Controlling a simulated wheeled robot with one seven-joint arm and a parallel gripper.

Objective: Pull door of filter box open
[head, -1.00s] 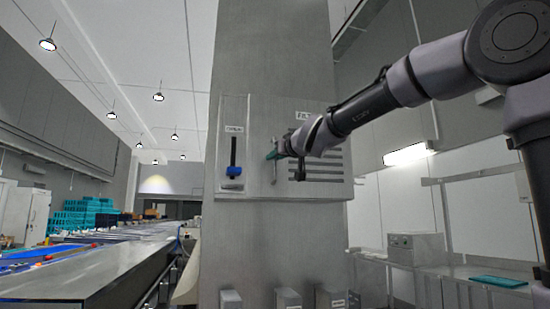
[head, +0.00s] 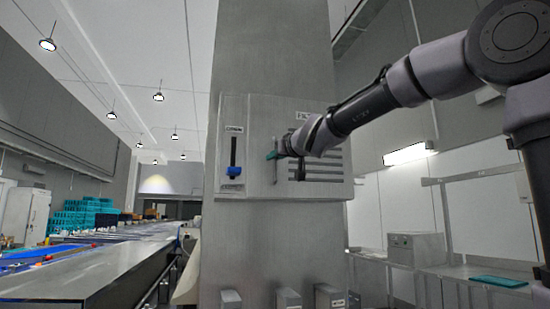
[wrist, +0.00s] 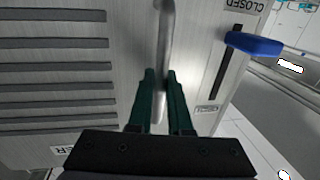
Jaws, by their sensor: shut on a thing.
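The filter box door (head: 325,188) is a grey metal panel with dark horizontal slots, mounted on a wide pillar. It looks closed, flush with the box. A vertical metal bar handle (head: 275,171) is near its left edge. My gripper (head: 271,155) reaches in from the right, its green fingers at the handle. In the wrist view, the handle (wrist: 165,45) runs between the two green fingers (wrist: 160,85), and they are shut on it. My wrist covers part of the slots and of the label above them.
Left of the door is a slide panel with a blue knob (head: 233,171) near the bottom of its dark slot; the wrist view shows a "CLOSED" label (wrist: 245,5). Several small grey boxes (head: 288,299) stick out low on the pillar. A conveyor (head: 85,275) runs at left, a bench with a teal tray (head: 498,281) at right.

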